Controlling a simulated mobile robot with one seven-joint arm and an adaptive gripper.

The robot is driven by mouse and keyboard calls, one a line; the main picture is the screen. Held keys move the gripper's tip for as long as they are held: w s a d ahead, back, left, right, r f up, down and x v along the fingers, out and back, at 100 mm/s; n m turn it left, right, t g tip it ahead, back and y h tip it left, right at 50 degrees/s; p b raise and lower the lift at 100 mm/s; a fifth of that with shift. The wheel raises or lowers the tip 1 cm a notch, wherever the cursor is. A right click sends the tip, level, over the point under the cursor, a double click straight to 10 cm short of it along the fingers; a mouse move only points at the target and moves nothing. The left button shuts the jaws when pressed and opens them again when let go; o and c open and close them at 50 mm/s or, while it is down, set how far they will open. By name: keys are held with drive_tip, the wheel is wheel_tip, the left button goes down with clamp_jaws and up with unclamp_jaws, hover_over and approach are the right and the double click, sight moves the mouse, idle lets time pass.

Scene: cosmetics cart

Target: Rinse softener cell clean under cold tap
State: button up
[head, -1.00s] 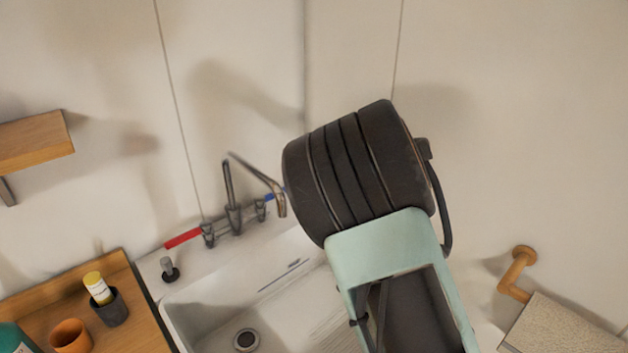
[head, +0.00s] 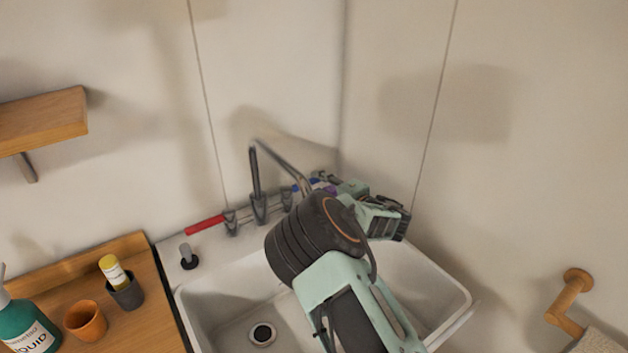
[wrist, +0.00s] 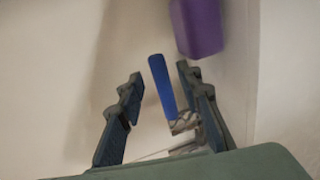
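The cold tap's blue lever (head: 312,183) is at the right end of the tap set on the sink's back ledge. In the wrist view the blue lever (wrist: 163,85) appears between the two fingers of my gripper (wrist: 159,75), which are spread apart with nothing clamped. I cannot tell whether a finger touches it. A purple block-like object (wrist: 196,25) is beyond the right fingertip. It also shows as a small purple patch in the head view (head: 330,190); I cannot tell if it is the softener cell. The spout (head: 285,165) shows no clear water stream.
The white sink (head: 215,285) has a drain (head: 262,334) in its floor. A red lever (head: 205,224) is at the left tap. An orange cup (head: 86,320), a dark cup (head: 128,294) and a green bottle (head: 28,325) stand on a wooden counter. Walls are close behind and right.

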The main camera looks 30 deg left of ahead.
sight(316, 182)
drive_tip(key=shift+x, duration=1.85)
clamp_jaws()
